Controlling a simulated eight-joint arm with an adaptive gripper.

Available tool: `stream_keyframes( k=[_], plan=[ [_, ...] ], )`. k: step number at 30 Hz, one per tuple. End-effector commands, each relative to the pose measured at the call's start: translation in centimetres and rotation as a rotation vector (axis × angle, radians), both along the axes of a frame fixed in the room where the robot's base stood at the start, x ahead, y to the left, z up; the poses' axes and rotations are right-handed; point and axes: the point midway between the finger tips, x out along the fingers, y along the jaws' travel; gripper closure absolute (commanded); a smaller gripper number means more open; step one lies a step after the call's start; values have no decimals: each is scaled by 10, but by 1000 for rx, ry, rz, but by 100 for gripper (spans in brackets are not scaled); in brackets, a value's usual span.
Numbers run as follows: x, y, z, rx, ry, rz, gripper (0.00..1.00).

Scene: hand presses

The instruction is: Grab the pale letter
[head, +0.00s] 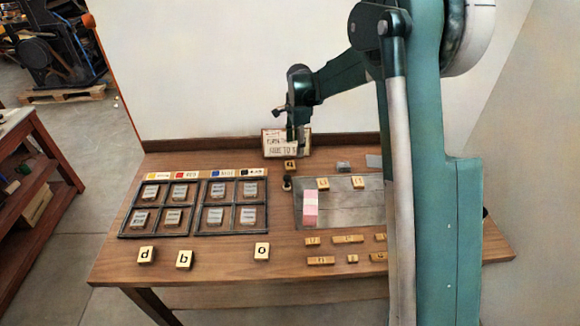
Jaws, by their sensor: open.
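Three pale cream blocks with dark letters lie along the table's front edge: a "d" block (146,254), a "b" block (184,260) and an "o" block (262,252). Which one counts as the pale letter I cannot tell. More tan letter blocks lie to the right, such as one at the front right (320,261) and one on the grey plate (358,182).
Two dark divided trays (196,206) with small plates fill the table's left. A lettered sign (272,143) stands at the back. My arm hides the table's right.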

Motion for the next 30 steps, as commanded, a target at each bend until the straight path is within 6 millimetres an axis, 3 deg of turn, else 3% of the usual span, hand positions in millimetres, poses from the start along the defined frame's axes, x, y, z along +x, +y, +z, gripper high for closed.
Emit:
stream_keyframes(
  k=[6, 12, 30],
  plan=[
    [21, 12, -33, -1, 34, -81, 46],
    [30, 18, -51, -3, 52, -126, 46],
    [32, 20, -63, -5, 57, -138, 46]
  ],
)
